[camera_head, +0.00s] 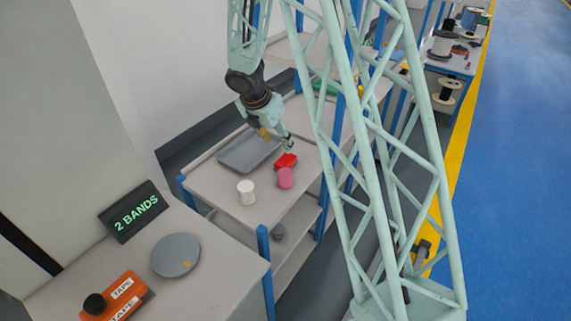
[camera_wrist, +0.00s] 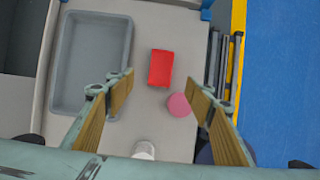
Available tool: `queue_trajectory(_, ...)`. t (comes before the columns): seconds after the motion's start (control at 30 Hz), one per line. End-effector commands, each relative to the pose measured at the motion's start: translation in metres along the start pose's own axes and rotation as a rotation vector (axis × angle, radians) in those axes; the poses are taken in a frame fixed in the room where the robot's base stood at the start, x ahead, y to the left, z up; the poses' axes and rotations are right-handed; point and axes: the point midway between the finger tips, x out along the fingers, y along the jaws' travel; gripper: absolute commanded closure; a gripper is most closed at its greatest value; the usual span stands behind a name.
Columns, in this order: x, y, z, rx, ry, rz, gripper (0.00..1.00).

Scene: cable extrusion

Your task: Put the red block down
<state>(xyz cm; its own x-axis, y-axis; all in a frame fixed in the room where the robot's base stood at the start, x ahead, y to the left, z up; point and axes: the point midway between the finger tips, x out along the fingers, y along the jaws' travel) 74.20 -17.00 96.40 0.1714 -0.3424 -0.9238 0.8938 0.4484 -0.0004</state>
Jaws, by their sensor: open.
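The red block (camera_head: 286,161) lies on the grey shelf table, to the right of the grey tray (camera_head: 232,158). In the wrist view the red block (camera_wrist: 161,68) lies flat on the bare table top, ahead of the fingertips and between their lines. My gripper (camera_head: 277,141) is just above the block in the head view. In the wrist view my gripper (camera_wrist: 160,87) has its two tan-padded fingers wide apart with nothing between them. The exact height of the fingertips over the block is hard to tell.
A pink cylinder (camera_head: 285,178) stands close to the block, near the right finger. A white cylinder (camera_head: 246,192) stands nearer the table's front. A sign reading "2 BANDS" (camera_head: 134,212), a grey disc (camera_head: 175,255) and an orange tape dispenser (camera_head: 117,298) are on the near bench.

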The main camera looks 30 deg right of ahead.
Motion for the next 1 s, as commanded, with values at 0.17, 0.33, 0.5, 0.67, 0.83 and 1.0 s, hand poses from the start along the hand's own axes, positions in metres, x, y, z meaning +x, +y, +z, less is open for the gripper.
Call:
queue_trajectory(0.17,0.01,0.0,0.0,0.0,0.0,-0.001,0.51)
queue_trajectory(0.33,0.029,-0.001,-0.001,0.0,0.001,-0.001,0.51)
queue_trajectory(0.5,0.052,-0.001,-0.001,0.0,0.0,-0.002,0.51)
queue_trajectory(0.67,0.071,0.0,-0.001,0.0,0.0,-0.001,0.51)
queue_trajectory(0.83,0.083,0.0,0.0,0.001,0.0,0.0,0.51)
queue_trajectory(1.0,0.086,0.0,0.0,0.001,0.0,0.0,0.51)
